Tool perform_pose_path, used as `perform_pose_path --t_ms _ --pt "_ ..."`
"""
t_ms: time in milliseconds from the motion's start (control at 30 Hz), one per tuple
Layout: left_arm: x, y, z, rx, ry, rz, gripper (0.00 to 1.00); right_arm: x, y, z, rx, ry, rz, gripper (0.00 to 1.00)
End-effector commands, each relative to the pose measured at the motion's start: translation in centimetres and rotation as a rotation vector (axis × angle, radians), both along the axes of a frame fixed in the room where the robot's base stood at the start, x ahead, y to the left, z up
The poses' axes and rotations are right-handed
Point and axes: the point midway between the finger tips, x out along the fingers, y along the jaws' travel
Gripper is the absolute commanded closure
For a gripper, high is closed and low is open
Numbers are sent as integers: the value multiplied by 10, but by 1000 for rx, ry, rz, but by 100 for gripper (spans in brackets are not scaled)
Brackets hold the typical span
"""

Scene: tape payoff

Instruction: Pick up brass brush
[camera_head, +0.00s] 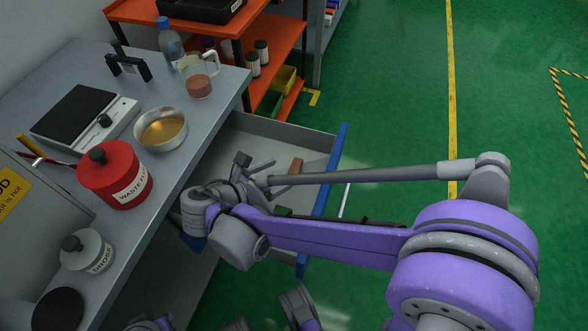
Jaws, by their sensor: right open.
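A small brown object (295,166), partly hidden behind my right arm, lies in the open drawer (285,128). It may be the brass brush's wooden handle, but no bristles show, so I cannot tell. My right gripper (252,165) is over the drawer, just left of the brown object, with its fingers apart. Nothing shows between them. My right arm covers much of the drawer's near part.
The grey bench (215,88) holds a red waste can (115,178), a metal bowl (161,130), a beaker (198,82), a bottle (170,42) and a scale (75,113). The drawer's blue front (335,150) sticks out. An orange shelf (280,45) stands behind. Green floor is free at right.

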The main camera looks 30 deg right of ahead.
Motion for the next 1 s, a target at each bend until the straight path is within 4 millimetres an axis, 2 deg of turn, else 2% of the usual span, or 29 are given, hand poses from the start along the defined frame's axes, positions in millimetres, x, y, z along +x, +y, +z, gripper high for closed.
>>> perform_pose_path --t_ms 133,433,733,767,1000 --pt "1 0 -4 0 1 0 100 3 -11 -6 0 0 -1 18" --pt "3 0 -17 0 4 0 100 15 -49 -28 0 0 -2 18" --pt "3 0 -18 0 4 0 100 17 -53 -30 1 -1 2 18" --pt "3 0 -18 0 4 0 100 17 -53 -30 1 -1 2 20" --pt "3 0 -18 0 4 0 100 17 -53 -30 1 -1 2 63"
